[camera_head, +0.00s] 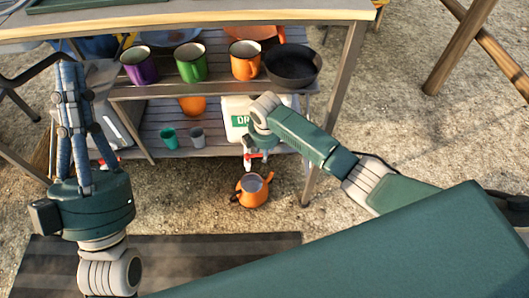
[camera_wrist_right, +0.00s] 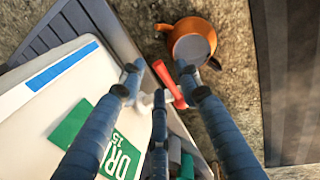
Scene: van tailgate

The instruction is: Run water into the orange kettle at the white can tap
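The orange kettle (camera_head: 253,190) stands on the ground just below the white can's red tap (camera_head: 254,157). In the right wrist view the kettle (camera_wrist_right: 190,30) shows a pale grey round top; I cannot tell whether that is water. The white can (camera_head: 235,108), with a green label, sits on the lower shelf. My right gripper (camera_wrist_right: 160,75) has its fingers spread around the red tap lever (camera_wrist_right: 168,84), with gaps visible. In the head view my right arm hides most of that gripper. My left gripper (camera_head: 70,68) points up at the left, empty, away from the kettle.
The upper shelf (camera_head: 220,91) holds a purple, a green and an orange mug (camera_head: 244,60) and a black pan (camera_head: 292,65). Small cups (camera_head: 169,138) stand on the lower shelf. A table leg (camera_head: 328,120) is right of the kettle. A dark mat (camera_head: 190,250) lies in front.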

